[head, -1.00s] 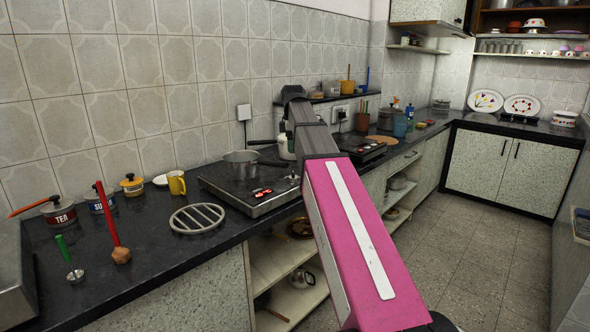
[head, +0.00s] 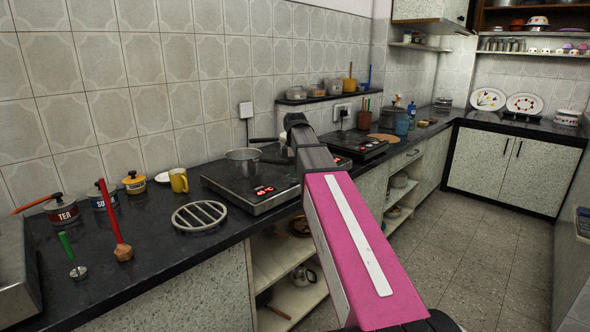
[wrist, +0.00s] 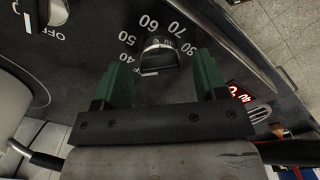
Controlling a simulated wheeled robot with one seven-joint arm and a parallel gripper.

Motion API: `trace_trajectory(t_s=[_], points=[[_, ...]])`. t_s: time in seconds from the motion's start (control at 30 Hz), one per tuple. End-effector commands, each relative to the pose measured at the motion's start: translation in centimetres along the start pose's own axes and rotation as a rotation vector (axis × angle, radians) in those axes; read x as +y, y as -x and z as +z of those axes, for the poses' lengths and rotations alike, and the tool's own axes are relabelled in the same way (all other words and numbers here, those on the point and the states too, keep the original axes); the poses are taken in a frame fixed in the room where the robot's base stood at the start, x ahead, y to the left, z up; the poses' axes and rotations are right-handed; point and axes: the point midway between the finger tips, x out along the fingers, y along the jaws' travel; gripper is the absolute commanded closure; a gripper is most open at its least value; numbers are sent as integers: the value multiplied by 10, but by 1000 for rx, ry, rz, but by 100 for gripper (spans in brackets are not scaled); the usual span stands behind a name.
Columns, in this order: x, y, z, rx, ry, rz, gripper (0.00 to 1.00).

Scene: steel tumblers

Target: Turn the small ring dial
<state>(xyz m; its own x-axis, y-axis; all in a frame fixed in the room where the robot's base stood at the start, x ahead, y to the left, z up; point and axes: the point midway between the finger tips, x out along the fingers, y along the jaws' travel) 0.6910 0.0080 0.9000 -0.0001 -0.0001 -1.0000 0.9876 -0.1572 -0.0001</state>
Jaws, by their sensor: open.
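In the wrist view, a small round dark dial (wrist: 158,55) sits on the dark hob panel (wrist: 85,75), ringed by white numbers from 40 to 90. A pale mark shows on its near edge. My gripper (wrist: 163,66) is open, its green fingers on the left and right of the dial with a gap to each side. I cannot tell whether they are at the dial's height. A second, larger-looking knob (wrist: 52,12) with OFF marks is partly cut off at the upper left. In the head view my arm hides the gripper and dial.
A pot (head: 243,161) stands on the hob (head: 235,195), which has a red lit display. A round metal rack (head: 199,215), a yellow mug (head: 179,181) and a red-handled tool (head: 115,225) are on the counter to the left. Floor (head: 470,250) is clear at right.

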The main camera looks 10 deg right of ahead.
Motion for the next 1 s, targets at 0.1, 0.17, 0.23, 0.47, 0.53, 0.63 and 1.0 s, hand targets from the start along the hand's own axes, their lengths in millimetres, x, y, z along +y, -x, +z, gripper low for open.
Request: trace_trajectory(t_s=[0.1, 0.17, 0.23, 0.47, 0.53, 0.63, 1.0], points=[[0, 0, 0, 0, 0, 0, 34], [0, 0, 0, 0, 0, 0, 54], [0, 0, 0, 0, 0, 0, 76], [0, 0, 0, 0, 4, 0, 83], [0, 0, 0, 0, 14, 0, 83], [0, 0, 0, 0, 41, 0, 83], [0, 1, 0, 0, 293, 0, 83]])
